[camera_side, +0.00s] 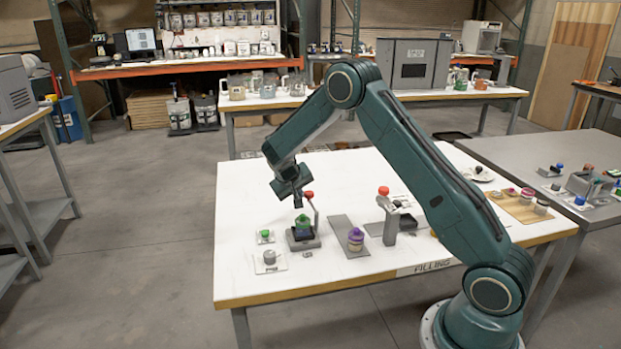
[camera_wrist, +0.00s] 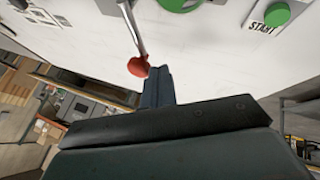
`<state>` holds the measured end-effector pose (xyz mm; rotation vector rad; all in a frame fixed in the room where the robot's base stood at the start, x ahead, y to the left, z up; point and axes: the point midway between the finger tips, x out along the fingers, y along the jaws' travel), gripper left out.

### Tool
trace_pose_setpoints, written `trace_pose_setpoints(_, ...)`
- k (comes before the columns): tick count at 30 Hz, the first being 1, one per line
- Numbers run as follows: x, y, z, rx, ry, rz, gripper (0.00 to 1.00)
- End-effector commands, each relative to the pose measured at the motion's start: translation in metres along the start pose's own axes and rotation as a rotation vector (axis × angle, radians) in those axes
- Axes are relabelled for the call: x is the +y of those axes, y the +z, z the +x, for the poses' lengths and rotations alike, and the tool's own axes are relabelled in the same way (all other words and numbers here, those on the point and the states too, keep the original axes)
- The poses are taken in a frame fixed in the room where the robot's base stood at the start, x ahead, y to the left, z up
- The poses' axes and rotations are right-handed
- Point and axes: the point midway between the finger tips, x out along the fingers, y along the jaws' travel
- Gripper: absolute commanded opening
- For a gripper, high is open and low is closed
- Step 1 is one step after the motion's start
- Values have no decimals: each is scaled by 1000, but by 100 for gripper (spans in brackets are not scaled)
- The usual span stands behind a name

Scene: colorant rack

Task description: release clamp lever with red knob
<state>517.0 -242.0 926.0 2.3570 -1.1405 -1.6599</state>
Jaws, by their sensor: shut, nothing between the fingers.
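The clamp (camera_side: 304,243) stands on the white table with a green-topped piece (camera_side: 302,222) in it. Its thin lever rises on the right side, nearly upright, and ends in a red knob (camera_side: 308,194). In the wrist view the red knob (camera_wrist: 138,66) sits at the end of the metal lever (camera_wrist: 130,28), just left of my fingers. My gripper (camera_side: 297,205) points down above the clamp, close to the knob. Its fingers (camera_wrist: 158,80) are shut and empty. Whether they touch the knob I cannot tell.
A green START button (camera_wrist: 277,14) lies to the clamp's left in the side view. A grey plate (camera_side: 342,232) and a purple-topped jar (camera_side: 355,238) stand to the right. Beyond is a stand with another red knob (camera_side: 384,190). The table's back left is clear.

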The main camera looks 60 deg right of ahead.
Motion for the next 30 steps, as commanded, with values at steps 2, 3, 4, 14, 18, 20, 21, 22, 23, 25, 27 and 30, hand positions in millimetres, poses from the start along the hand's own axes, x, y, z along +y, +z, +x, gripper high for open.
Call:
trace_pose_setpoints(2,-5,-1,-2,1,-1,-1,0)
trace_pose_setpoints(3,-8,-1,-4,2,-1,-1,0)
trace_pose_setpoints(4,-11,-1,-5,2,-1,-1,0)
trace_pose_setpoints(14,-34,-5,-40,3,-2,0,0)
trace_pose_setpoints(18,-35,-6,-65,3,-2,0,0)
trace_pose_setpoints(20,-36,-6,-74,3,-2,-1,0)
trace_pose_setpoints(21,-35,-6,-81,2,-1,0,0)
trace_pose_setpoints(22,-36,-6,-85,2,-1,0,0)
trace_pose_setpoints(23,-36,-6,-90,2,-2,0,0)
trace_pose_setpoints(25,-36,-6,-98,1,-2,0,0)
trace_pose_setpoints(27,-36,-7,-105,1,-1,1,0)
trace_pose_setpoints(30,-37,-7,-112,1,-1,0,0)
